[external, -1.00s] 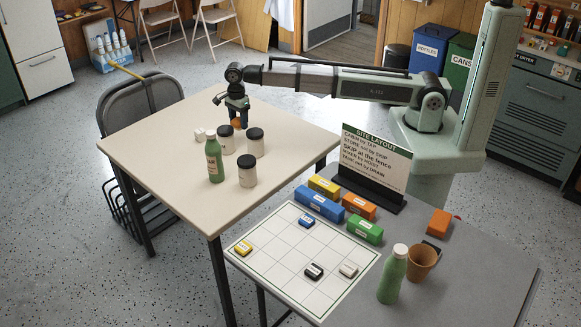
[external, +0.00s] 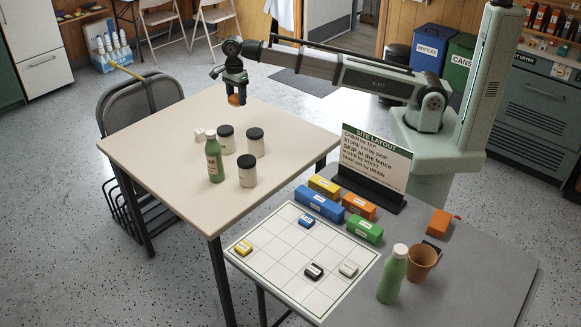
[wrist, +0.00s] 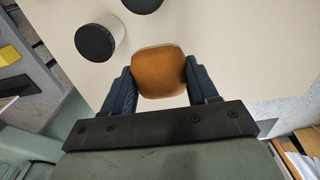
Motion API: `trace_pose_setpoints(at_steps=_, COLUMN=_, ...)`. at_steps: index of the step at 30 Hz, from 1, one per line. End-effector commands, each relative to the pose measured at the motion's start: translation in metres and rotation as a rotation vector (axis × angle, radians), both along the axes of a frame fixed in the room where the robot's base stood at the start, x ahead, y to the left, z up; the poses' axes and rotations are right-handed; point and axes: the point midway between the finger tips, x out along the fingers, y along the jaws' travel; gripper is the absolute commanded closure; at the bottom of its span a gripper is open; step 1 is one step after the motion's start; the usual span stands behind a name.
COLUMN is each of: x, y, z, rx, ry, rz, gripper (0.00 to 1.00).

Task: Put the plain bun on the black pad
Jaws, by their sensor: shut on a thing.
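The bun (external: 234,99) is plain, rounded and orange-brown. It also shows in the wrist view (wrist: 160,72), between the two dark blue fingers. My gripper (external: 236,94) is shut on it and holds it in the air above the far part of the beige table. I cannot pick out the black pad for sure. A small dark patch (external: 434,243) shows behind the brown cup on the grey table, partly hidden, and I cannot tell what it is.
Black-lidded jars (external: 247,171) and a green bottle (external: 213,158) stand on the beige table (external: 150,140). The grey table (external: 470,290) holds a gridded board (external: 285,255), coloured blocks, a sign (external: 375,155), another green bottle (external: 394,275) and a brown cup (external: 421,262).

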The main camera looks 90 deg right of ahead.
Motion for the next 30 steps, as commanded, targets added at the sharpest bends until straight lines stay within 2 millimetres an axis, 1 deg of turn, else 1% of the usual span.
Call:
trace_pose_setpoints(at_steps=8, x=-0.004, y=0.061, z=0.001, rx=0.000, ry=0.000, rz=0.092, gripper=0.77)
trace_pose_setpoints(at_steps=11, x=-0.008, y=0.090, z=0.001, rx=0.000, ry=0.000, rz=0.135, gripper=0.77)
trace_pose_setpoints(at_steps=12, x=-0.010, y=0.103, z=0.001, rx=0.000, ry=0.000, rz=0.155, gripper=0.77)
trace_pose_setpoints(at_steps=14, x=-0.013, y=0.122, z=0.001, rx=0.000, ry=0.000, rz=0.185, gripper=0.77)
trace_pose_setpoints(at_steps=18, x=-0.024, y=0.168, z=0.002, rx=0.000, ry=0.000, rz=0.258, gripper=0.77)
trace_pose_setpoints(at_steps=23, x=-0.039, y=0.218, z=0.002, rx=0.000, ry=0.000, rz=0.339, gripper=0.77)
trace_pose_setpoints(at_steps=24, x=-0.043, y=0.231, z=0.002, rx=0.000, ry=0.000, rz=0.359, gripper=0.77)
trace_pose_setpoints(at_steps=29, x=-0.063, y=0.278, z=0.002, rx=0.000, ry=0.000, rz=0.440, gripper=0.77)
trace_pose_setpoints(at_steps=30, x=-0.068, y=0.290, z=0.002, rx=0.000, ry=0.000, rz=0.461, gripper=0.77)
